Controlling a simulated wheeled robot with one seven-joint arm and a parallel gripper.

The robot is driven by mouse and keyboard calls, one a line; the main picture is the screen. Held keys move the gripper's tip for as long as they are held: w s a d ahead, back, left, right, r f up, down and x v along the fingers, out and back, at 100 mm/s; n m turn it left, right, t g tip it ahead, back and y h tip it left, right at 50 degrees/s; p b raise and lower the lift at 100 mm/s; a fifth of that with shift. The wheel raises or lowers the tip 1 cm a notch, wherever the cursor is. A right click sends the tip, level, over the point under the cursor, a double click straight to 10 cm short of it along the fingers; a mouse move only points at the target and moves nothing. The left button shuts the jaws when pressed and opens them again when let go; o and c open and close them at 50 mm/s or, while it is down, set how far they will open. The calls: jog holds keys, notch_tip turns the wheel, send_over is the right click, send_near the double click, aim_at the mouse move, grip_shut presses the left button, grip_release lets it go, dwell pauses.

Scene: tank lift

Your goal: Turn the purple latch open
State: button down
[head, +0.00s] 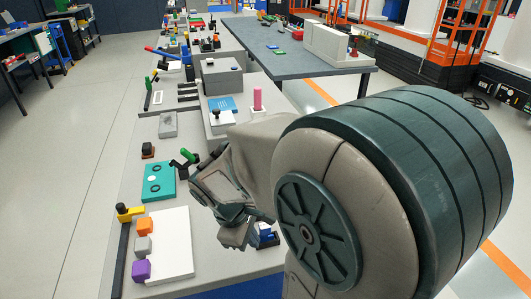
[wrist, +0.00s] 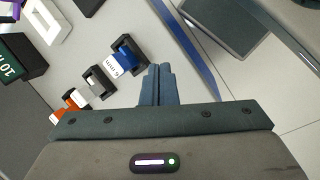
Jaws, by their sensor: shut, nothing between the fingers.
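A purple block (head: 141,270), which may be the purple latch, sits by the left edge of a white panel (head: 172,245) on the long bench in the head view. A grey block (head: 142,246) and an orange block (head: 145,226) are in line behind it. My gripper (wrist: 158,70) is shut and empty, its two fingers together in the wrist view. In the head view, my wrist hangs over the bench to the right of the white panel, apart from the purple block. The fingertips are hard to make out there.
A blue piece in a black holder (wrist: 128,55) is just left of my fingers in the wrist view, with white and orange pieces beyond. A teal plate (head: 159,181) and a yellow-handled black bar (head: 122,235) lie on the bench. The floor left of the bench is clear.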

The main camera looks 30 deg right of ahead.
jog(key=w+d+r+n+g+h+p, duration=0.1)
jog(key=w+d+n+h+p, duration=0.2)
jog(key=d+n+p, duration=0.45)
jog(key=w+d+n+h+p, duration=0.2)
jog(key=d+n+h, duration=0.2)
jog(key=n, duration=0.7)
jog(key=w+d+f+n+p, duration=0.1)
jog(key=d+f+n, duration=0.1)
jog(key=d+n, duration=0.1)
jog(key=w+d+f+n+t+h+p, duration=0.1)
jog(key=d+f+n+p, duration=0.1)
jog(key=d+f+n, duration=0.1)
jog(key=w+d+f+n+t+p, duration=0.1)
jog(key=d+f+n+p, duration=0.1)
jog(key=d+n, duration=0.2)
jog(key=shift+w+d+f+n, duration=0.15)
jog(key=shift+w+d+n, duration=0.1)
jog(key=shift+w+d, duration=0.25)
jog(key=d, duration=0.2)
jog(key=shift+d+p, duration=0.35)
jog(key=shift+w+d, duration=0.1)
jog(key=shift+d, duration=0.55)
